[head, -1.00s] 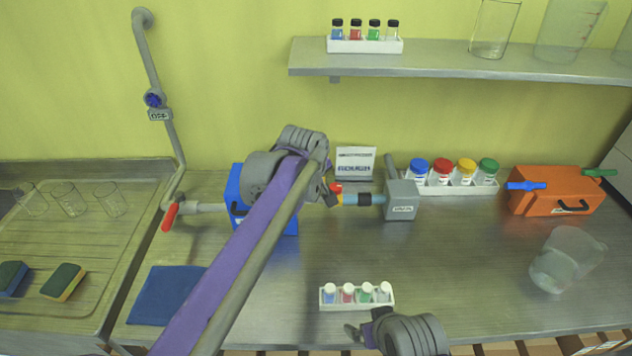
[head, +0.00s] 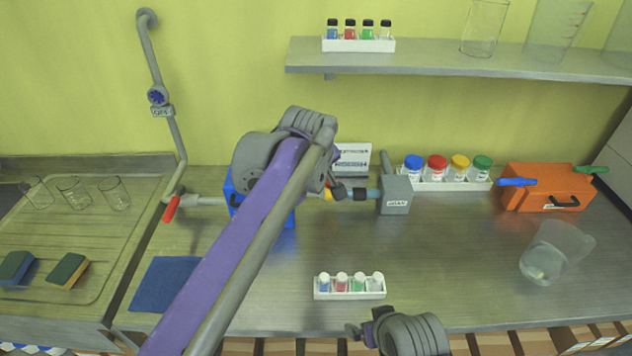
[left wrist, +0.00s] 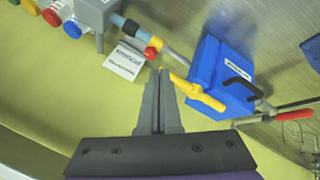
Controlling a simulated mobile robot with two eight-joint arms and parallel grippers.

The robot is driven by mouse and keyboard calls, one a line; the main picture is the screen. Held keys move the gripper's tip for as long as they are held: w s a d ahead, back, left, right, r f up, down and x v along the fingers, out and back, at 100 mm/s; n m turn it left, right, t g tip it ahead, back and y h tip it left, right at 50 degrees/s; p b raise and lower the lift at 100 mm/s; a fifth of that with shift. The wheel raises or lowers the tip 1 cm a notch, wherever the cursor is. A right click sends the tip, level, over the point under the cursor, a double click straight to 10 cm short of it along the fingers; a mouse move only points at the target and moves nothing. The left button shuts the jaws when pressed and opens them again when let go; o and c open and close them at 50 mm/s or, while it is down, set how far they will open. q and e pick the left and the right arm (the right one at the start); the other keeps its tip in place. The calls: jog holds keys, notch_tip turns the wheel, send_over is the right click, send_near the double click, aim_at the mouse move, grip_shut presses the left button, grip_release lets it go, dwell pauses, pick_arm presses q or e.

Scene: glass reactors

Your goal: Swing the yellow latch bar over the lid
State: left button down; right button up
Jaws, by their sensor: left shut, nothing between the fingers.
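The blue box (left wrist: 222,70) with a label and a black handle shows in the left wrist view. The yellow latch bar (left wrist: 203,94) lies slantwise along its near side, one end close to my fingertips. My left gripper (left wrist: 164,74) is shut and empty, its tips beside that end; I cannot tell whether they touch. In the head view my left arm covers much of the blue box (head: 284,218), and the lid and most of the latch are hidden. My right gripper (head: 362,333) is partly in view at the bottom edge, its jaws unclear.
A pipe joins the blue box to a grey box (head: 395,194). A red-handled valve (head: 171,208) is left of the blue box. A white sign (head: 352,160) stands behind. A vial rack (head: 349,287), a blue cloth (head: 163,284), and a tilted clear beaker (head: 552,255) occupy the bench.

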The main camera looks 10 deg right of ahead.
pick_arm(q)
jog(key=s+r, duration=0.1)
jog(key=d+r, duration=0.1)
jog(key=r, duration=0.1)
jog(key=shift+s, duration=0.4)
jog(key=shift+w, duration=0.1)
jog(key=s+a+f+m, duration=0.1)
jog(key=s+a+f, duration=0.2)
jog(key=a, duration=0.4)
jog(key=s+a+f+y, duration=0.1)
jog(key=s+a+f, duration=0.2)
jog(key=a, duration=0.4)
jog(key=s+a+f+m, duration=0.1)
jog(key=s+a+f, duration=0.2)
jog(key=a, duration=0.3)
jog(key=s+a+f+m+y, duration=0.1)
jog(key=s+a+f+m, duration=0.1)
jog(key=s+a+f, duration=0.9)
jog(key=s+f, duration=0.2)
jog(key=s, duration=0.2)
jog(key=shift+y, duration=0.3)
